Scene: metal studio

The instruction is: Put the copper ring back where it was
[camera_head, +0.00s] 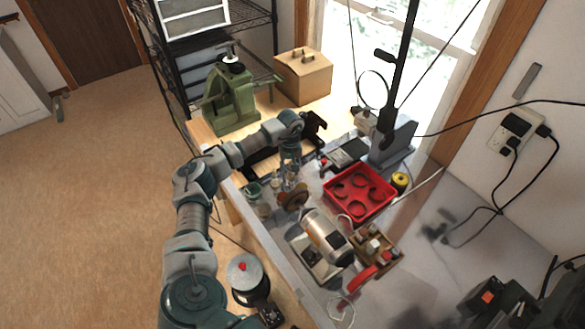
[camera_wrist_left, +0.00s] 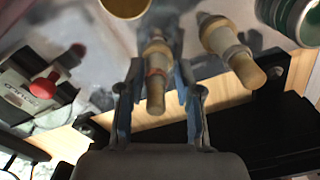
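My left gripper (camera_head: 290,180) points down over the bench in the head view. In the left wrist view its two fingers (camera_wrist_left: 158,75) stand apart, one on each side of a tan-tipped peg (camera_wrist_left: 156,95). Thin gaps seem to show beside the peg; contact is unclear. Several dark curved pieces lie in a red tray (camera_head: 331,206) in the head view. My right gripper is not in view.
A yellow roll (camera_head: 400,180) is by the tray.

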